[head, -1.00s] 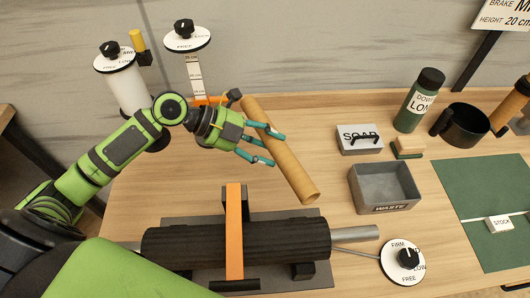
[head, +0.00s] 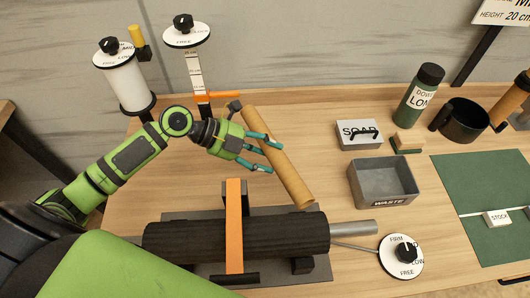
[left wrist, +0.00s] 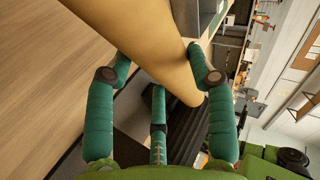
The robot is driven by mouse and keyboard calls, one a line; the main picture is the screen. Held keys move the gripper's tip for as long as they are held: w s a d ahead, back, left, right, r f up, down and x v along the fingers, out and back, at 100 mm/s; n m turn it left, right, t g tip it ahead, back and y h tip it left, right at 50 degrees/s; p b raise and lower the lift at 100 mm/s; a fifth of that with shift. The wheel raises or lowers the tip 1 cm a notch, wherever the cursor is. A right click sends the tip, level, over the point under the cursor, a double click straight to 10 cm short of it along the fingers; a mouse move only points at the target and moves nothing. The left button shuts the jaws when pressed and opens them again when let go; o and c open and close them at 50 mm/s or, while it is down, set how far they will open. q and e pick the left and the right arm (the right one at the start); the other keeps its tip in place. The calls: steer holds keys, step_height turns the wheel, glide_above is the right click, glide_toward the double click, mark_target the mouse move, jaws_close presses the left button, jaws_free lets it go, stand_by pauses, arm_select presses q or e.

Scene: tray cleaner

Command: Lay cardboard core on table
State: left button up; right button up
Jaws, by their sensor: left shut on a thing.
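The cardboard core (head: 284,166) is a plain tan tube, slanting from upper left to lower right in the head view. My left gripper (head: 262,155) is shut on it, with teal fingers around its upper middle part. In the left wrist view the core (left wrist: 145,45) passes between the teal fingers (left wrist: 165,85). The core's lower end is close to the black roller in the head view; I cannot tell whether it touches. The wooden table (head: 330,205) lies beneath. I cannot tell whether the core rests on it. My right gripper is not in view.
The black roller (head: 190,240) with an orange strap (head: 235,215) lies in front. A grey waste bin (head: 383,201) and a soap box (head: 358,146) stand right of the core. A green mat (head: 480,185) is farther right. Dial posts (head: 187,33) stand at the back left.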

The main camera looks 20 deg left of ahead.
arm_select(q)
steer(key=shift+f+b, duration=0.35)
steer(key=shift+b, duration=0.05)
steer(key=o, duration=1.2)
steer(key=shift+r, duration=0.15)
steer(key=shift+r+p, duration=0.25)
steer(key=shift+p, duration=0.25)
steer(key=shift+r+p, duration=0.4)
steer(key=shift+p, duration=0.15)
steer(key=b+v, duration=0.3)
steer(key=v, duration=0.8)
steer(key=shift+s+a, duration=0.2)
steer(key=shift+a, duration=0.2)
